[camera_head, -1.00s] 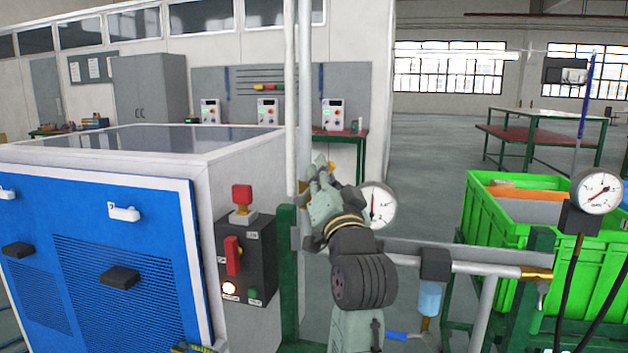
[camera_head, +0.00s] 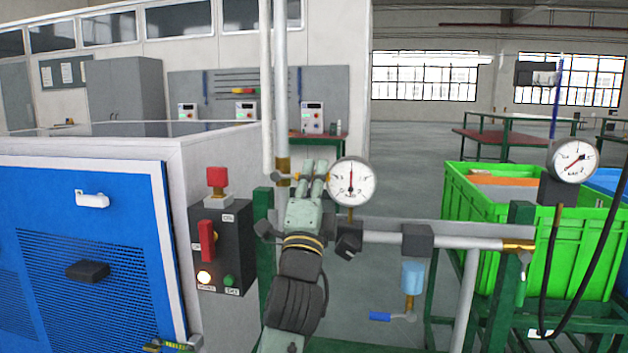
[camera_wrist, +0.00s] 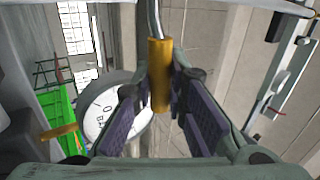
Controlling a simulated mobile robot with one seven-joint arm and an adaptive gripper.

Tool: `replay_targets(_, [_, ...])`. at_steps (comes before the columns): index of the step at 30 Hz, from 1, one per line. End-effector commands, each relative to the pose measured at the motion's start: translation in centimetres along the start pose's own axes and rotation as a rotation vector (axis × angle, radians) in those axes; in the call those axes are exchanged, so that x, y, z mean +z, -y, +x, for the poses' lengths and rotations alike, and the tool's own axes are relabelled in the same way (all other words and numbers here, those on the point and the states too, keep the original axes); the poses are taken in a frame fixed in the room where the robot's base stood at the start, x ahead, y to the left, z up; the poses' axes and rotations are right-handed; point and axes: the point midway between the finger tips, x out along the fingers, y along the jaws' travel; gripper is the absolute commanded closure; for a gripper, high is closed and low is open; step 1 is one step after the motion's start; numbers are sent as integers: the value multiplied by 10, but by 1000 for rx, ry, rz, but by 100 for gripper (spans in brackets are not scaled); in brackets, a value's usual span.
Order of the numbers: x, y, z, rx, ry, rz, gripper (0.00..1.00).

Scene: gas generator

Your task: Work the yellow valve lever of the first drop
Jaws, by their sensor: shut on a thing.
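The yellow valve lever (camera_wrist: 160,75) shows in the wrist view as a yellow sleeve on a thin, bent grey arm. It lies between the two dark finger pads of my gripper (camera_wrist: 158,112), which is shut on it. In the head view my gripper (camera_head: 314,172) is just right of the upright pipe (camera_head: 281,90) and its brass fitting (camera_head: 283,170). The fingers hide most of the lever there. A round white gauge (camera_head: 351,182) stands close on the right of the fingers, and the gauge also shows in the wrist view (camera_wrist: 115,112).
A control box (camera_head: 222,245) with a red button stands left of my arm, beside the blue-fronted cabinet (camera_head: 95,255). A green crate (camera_head: 480,205) and second gauge (camera_head: 573,160) are farther right.

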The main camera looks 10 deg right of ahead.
Motion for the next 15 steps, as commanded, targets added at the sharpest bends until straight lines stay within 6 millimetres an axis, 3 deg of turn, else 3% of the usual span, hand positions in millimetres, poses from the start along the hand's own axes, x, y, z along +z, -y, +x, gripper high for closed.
replay_targets(15, [-1,-6,-3,2,-45,61,100])
